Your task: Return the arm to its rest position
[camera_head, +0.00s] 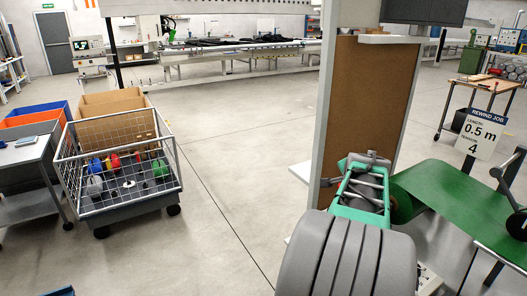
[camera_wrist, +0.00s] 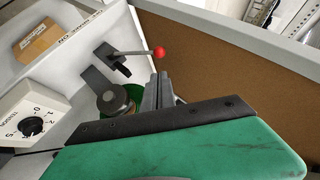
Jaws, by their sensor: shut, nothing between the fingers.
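My gripper (camera_head: 369,158) is at the end of my arm, in front of the brown board (camera_head: 365,95) in the head view. The wrist view shows its grey fingers (camera_wrist: 161,88) close together and empty. No object hangs from the hand. In the wrist view, a lever with a red knob (camera_wrist: 159,53), a round spool-like part (camera_wrist: 114,103) and a tension dial (camera_wrist: 33,126) lie beyond and left of the fingers. I cannot tell how far the fingers are from them.
A green work surface (camera_head: 450,190) lies right of my arm, with a "REWIND JOB 0.5 m" sign (camera_head: 480,134) behind it. A wire cart (camera_head: 135,201) with coloured items stands left. Open floor (camera_head: 225,150) lies between the cart and board.

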